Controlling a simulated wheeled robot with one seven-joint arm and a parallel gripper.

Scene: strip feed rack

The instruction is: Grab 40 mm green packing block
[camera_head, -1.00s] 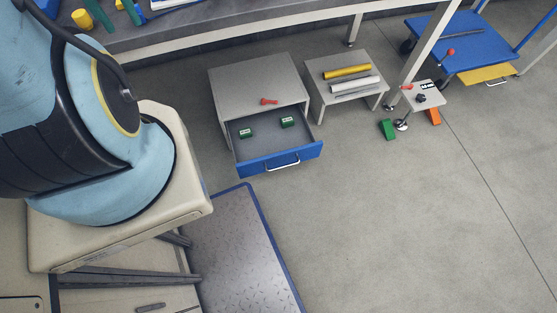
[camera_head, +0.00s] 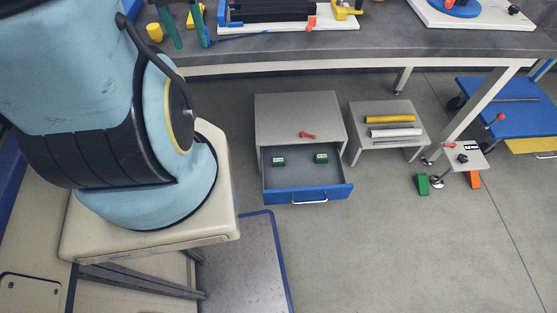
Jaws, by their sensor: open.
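Two small green blocks with pale labels lie in the open drawer of a low grey cabinet. The left green block (camera_head: 278,161) is near the drawer's left side, and the right green block (camera_head: 321,157) is near its right side. I cannot tell from here which one is 40 mm. The drawer (camera_head: 307,193) has a blue front with a pale handle and is pulled out towards me. My gripper is out of view; only a blue part of my arm shows at the left, apart from the drawer.
Green (camera_head: 422,184) and orange (camera_head: 474,179) wedges lie near a small pedestal. A workbench (camera_head: 370,43) spans the back. Front-right floor is clear.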

